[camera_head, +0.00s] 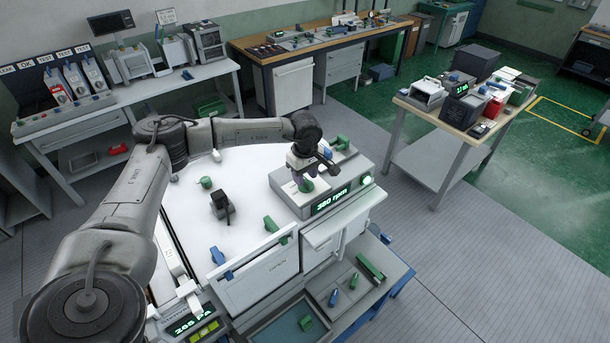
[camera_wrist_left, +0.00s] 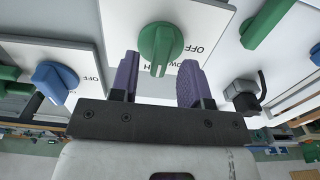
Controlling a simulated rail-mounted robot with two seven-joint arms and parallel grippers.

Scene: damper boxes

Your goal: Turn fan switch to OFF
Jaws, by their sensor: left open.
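The fan switch is a green knob (camera_wrist_left: 160,45) on a white panel, seen from close by in the left wrist view. Its white pointer line faces down in that view, toward partly hidden lettering. The word OFF is printed to its right. My left gripper (camera_wrist_left: 160,66) is open, with a purple finger on each side of the knob. I cannot tell whether they touch it. In the head view the left gripper (camera_head: 304,176) points down over the box whose display (camera_head: 330,201) reads 380 rpm. The green knob (camera_head: 308,186) shows partly beneath it. My right gripper is out of view.
A black switch (camera_head: 221,205), green knobs and a blue knob (camera_head: 220,256) are on the white panel to the left.

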